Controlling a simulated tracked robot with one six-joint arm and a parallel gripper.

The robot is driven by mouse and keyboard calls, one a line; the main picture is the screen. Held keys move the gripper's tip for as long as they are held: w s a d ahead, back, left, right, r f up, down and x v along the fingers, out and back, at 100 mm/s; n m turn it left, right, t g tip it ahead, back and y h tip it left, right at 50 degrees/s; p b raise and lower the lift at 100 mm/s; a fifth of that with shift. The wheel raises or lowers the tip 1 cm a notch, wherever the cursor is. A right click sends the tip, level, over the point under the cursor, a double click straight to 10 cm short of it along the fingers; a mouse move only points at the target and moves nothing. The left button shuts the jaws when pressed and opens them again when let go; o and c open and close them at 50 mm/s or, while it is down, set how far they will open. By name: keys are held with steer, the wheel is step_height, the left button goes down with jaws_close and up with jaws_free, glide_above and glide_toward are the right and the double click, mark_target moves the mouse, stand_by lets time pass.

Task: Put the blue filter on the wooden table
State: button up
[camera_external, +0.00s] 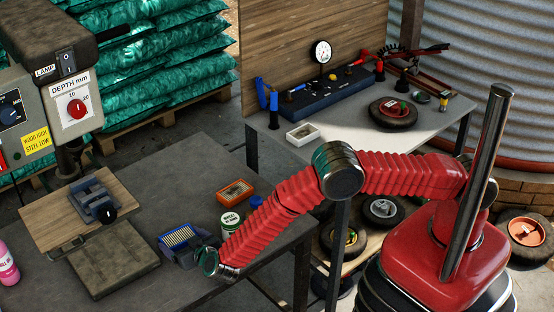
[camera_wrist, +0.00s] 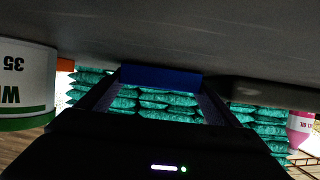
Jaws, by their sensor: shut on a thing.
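The blue filter (camera_external: 180,236), a blue frame with pale pleats, is on or just above the dark bench beside the stand of the wooden table. My gripper (camera_external: 201,250) is at its right front side and shut on it. In the wrist view the picture is upside down, and the filter's blue edge (camera_wrist: 160,77) spans between my fingers. I cannot tell whether the filter touches the bench. The wooden table (camera_external: 52,219) is a flat board to the left, with a blue-grey vise on it.
A white and green tin (camera_external: 230,223) stands close right of my gripper, also large in the wrist view (camera_wrist: 25,85). An orange box (camera_external: 235,191) and a small blue round item (camera_external: 256,201) lie behind. The vise (camera_external: 95,201) takes the board's right part. A pink bottle (camera_external: 7,264) stands far left.

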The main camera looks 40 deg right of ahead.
steer(key=shift+f, duration=0.15)
steer(key=o, duration=1)
steer(key=shift+o, duration=0.2)
steer(key=shift+s, duration=0.1)
steer(key=v, duration=1.3)
steer(key=shift+s, duration=0.25)
